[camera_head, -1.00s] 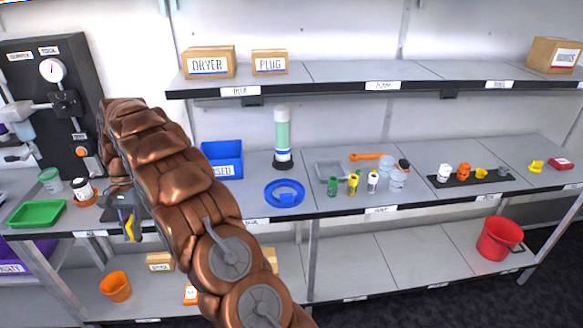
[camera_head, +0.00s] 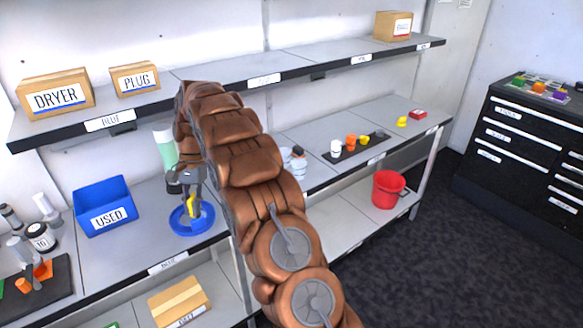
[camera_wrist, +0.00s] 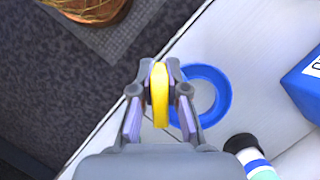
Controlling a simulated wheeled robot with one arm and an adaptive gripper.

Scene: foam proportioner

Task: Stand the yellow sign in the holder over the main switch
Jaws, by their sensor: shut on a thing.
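My gripper (camera_head: 188,190) is shut on a thin yellow piece (camera_head: 193,211), which looks like the yellow sign. In the wrist view the piece (camera_wrist: 159,95) is seen edge-on, upright between the two fingertips (camera_wrist: 160,72); its face and any marking are hidden. In the head view my gripper hangs in front of the shelf unit, with the blue ring dish behind and below it. I cannot make out the main switch or its holder in either view now.
A blue ring dish (camera_head: 179,225) and a blue USED bin (camera_head: 103,203) stand on the middle shelf, beside a white-green cylinder (camera_head: 164,148). Boxes marked DRYER (camera_head: 56,94) and PLUG (camera_head: 135,79) sit on the upper shelf. Dark floor (camera_head: 430,260) is open at right.

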